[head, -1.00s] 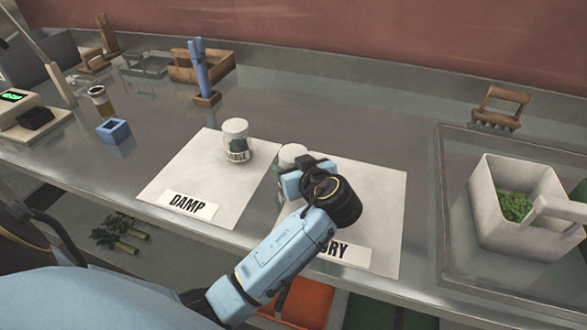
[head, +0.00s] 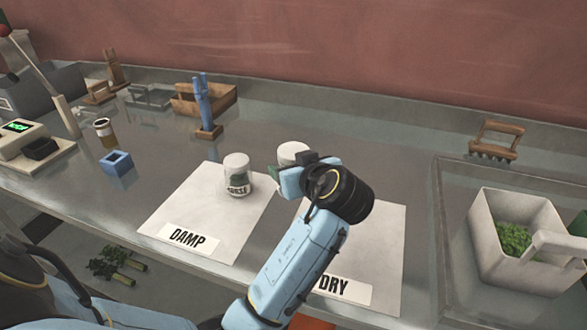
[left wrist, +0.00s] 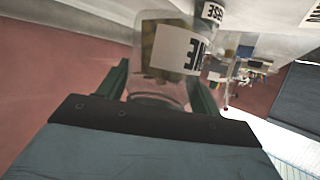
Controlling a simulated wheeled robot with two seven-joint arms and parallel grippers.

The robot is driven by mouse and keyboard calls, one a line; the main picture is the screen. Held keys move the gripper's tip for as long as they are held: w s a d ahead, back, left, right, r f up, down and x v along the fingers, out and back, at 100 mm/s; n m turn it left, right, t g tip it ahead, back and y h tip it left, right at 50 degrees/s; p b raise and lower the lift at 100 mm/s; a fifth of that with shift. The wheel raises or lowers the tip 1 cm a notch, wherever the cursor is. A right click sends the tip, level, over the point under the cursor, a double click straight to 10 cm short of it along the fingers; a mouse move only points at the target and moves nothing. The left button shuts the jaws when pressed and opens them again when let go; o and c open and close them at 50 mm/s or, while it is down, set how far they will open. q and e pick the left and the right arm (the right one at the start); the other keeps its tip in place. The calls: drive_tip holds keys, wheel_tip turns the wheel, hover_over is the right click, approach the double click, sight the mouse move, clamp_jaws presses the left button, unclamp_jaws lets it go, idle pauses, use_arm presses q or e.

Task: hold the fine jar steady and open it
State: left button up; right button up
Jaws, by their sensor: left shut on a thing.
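The fine jar (head: 293,153), with a white lid, is held in my left gripper (head: 288,178), just above the far edge of the mat marked DRY. The gripper and wrist hide most of its body in the head view. In the left wrist view the clear fine jar (left wrist: 172,52), its label partly readable, sits between the two green fingers (left wrist: 160,90), which are shut on it. My right gripper is not in view.
The coarse jar (head: 237,175) stands upright on the DAMP mat (head: 205,210), close left of the held jar. The DRY mat (head: 385,240) lies under my left arm. A white bin with green contents (head: 490,235) stands at right.

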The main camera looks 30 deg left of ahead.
use_arm(q)
drive_tip(key=c, duration=0.7)
